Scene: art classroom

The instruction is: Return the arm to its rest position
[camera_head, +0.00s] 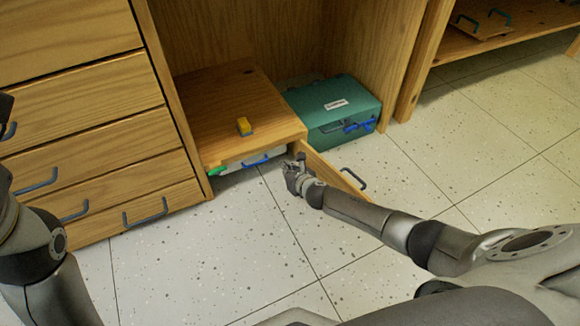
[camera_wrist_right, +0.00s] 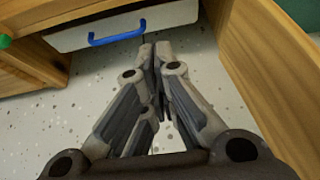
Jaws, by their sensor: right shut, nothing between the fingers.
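My right gripper (camera_head: 297,170) is shut and empty, low over the speckled floor. It is at the front of a small wooden cabinet (camera_head: 215,95), near its open wooden door (camera_head: 325,175). In the right wrist view my right gripper (camera_wrist_right: 155,50) shows with its fingertips together, below a white drawer front (camera_wrist_right: 120,25) with a blue handle (camera_wrist_right: 118,36). A wooden panel stands close on its right in that view. My left arm shows at the left edge of the head view, but its fingers cannot be made out.
A teal case (camera_head: 335,105) stands to the right. Wooden drawers (camera_head: 80,110) with handles stand at the left. The open door's dark handle (camera_head: 354,179) sticks out near my right forearm. Floor at front left is clear.

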